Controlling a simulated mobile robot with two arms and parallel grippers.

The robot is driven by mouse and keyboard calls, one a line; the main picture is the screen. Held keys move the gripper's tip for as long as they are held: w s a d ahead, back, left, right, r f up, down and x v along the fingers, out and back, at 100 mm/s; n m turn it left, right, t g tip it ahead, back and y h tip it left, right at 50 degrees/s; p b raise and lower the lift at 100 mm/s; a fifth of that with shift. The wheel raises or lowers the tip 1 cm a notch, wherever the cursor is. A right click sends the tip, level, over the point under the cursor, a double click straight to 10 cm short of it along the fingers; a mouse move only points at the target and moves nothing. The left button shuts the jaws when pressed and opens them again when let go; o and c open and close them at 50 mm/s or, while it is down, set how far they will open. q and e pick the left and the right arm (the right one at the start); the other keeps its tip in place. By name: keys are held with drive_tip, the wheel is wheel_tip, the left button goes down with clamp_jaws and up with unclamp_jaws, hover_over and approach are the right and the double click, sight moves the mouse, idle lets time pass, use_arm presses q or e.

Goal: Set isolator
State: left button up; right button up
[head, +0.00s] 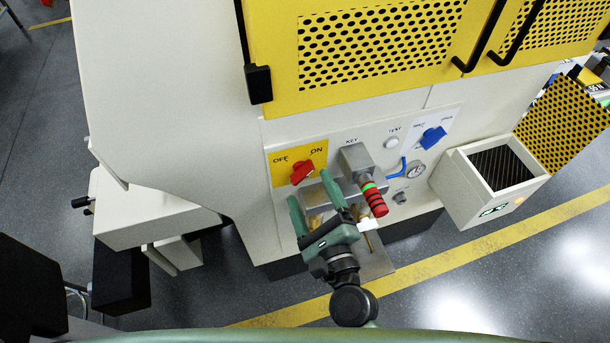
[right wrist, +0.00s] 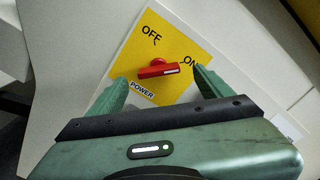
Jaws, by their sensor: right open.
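The isolator is a red rotary handle (head: 302,172) on a yellow plate (head: 283,158) marked OFF and ON, low on the white machine's front. In the right wrist view the red handle (right wrist: 158,69) lies nearly crosswise. Its white mark is at the right end, on the ON side. My right gripper (head: 309,187) is open in front of the plate. In the wrist view its two fingers (right wrist: 160,78) stand apart, one either side of the handle, with nothing gripped. I cannot tell their exact distance from the plate. My left gripper is not in view.
Just right of the gripper, a grey KEY block (head: 356,160) and a striped red handle (head: 374,197) stick out. A blue knob (head: 433,137), a gauge (head: 415,170) and a white bin (head: 470,193) are farther right. Yellow perforated doors (head: 284,60) are above.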

sight(303, 178)
drive_tip(key=x, duration=0.3)
drive_tip(key=shift+w+a, duration=0.2)
drive_tip(key=shift+w, duration=0.15)
drive_tip(key=shift+w+a, duration=0.1)
drive_tip(key=shift+w, duration=0.15)
drive_tip(key=c, duration=1.4)
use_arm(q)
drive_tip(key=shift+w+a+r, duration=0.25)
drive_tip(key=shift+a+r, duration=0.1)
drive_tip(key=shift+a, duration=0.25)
use_arm(e)
drive_tip(key=shift+o, duration=0.2)
